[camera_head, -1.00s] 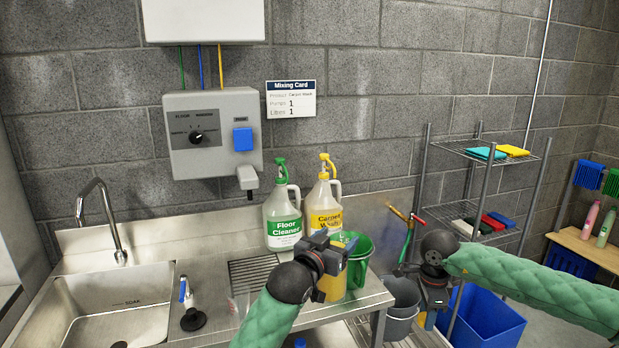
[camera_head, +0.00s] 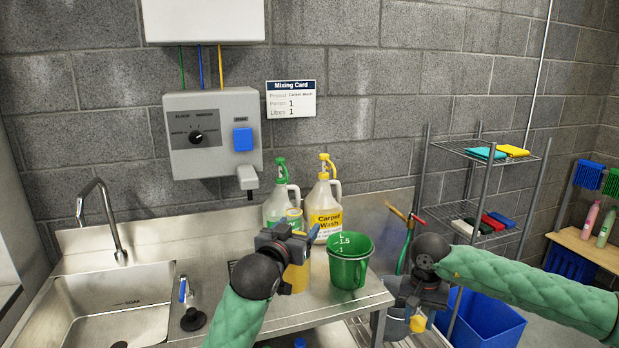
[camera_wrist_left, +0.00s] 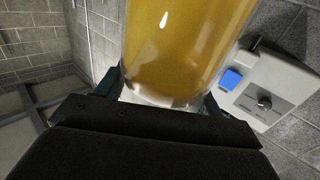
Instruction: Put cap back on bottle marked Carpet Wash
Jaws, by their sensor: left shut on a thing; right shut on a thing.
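My left gripper (camera_head: 292,246) is shut around a clear bottle of amber liquid (camera_head: 299,279), which shows close up in the left wrist view (camera_wrist_left: 185,50). The bottle looks upright, in front of the jugs; its label cannot be read. A large jug (camera_head: 323,215) with a yellow pump top (camera_head: 326,168) is marked Carpet Wash and stands at the back of the counter. My right gripper (camera_head: 410,312) is low, beyond the counter's right end, shut on a small yellow thing (camera_head: 418,323), perhaps the cap; the fingers partly hide it.
A green measuring jug (camera_head: 349,268) stands right of the held bottle. A Floor Cleaner jug (camera_head: 278,205) with a green pump is behind it. A sink (camera_head: 105,305) is at left. A wire shelf (camera_head: 470,225) and blue bin (camera_head: 490,318) are at right.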

